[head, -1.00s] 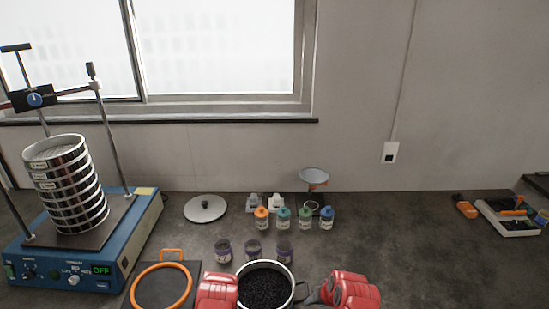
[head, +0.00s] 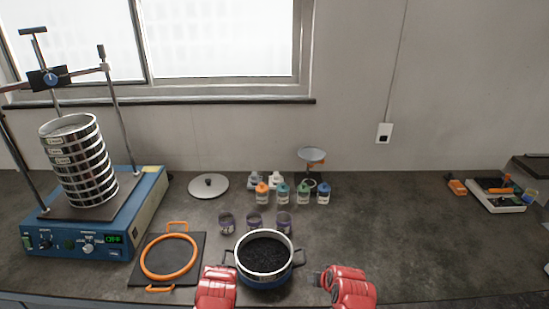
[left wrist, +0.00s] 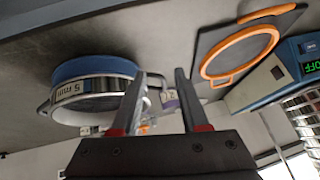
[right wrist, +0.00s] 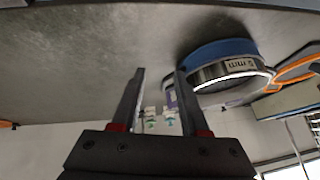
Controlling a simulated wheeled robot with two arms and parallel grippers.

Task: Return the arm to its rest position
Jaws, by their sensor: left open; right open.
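My left gripper (left wrist: 160,75) is open and empty in the left wrist view. Its red housing (head: 216,288) shows at the front of the counter in the head view, left of the sieve with dark granules. My right gripper (right wrist: 160,72) is open and empty. Its red housing (head: 350,287) is right of that sieve in the head view. The sieve (head: 242,246), marked 5 mm in the wrist views, has a metal rim and side handles and rests on a blue base. Both grippers are apart from it. The fingertips are hard to make out in the head view.
A blue shaker (head: 140,215) holding a sieve stack (head: 80,165) stands at left, its display reading OFF. An orange ring (head: 148,262) lies on a dark plate. Jars (head: 254,222), bottles (head: 262,195), a lid (head: 208,186) and a scale (head: 500,200) sit behind.

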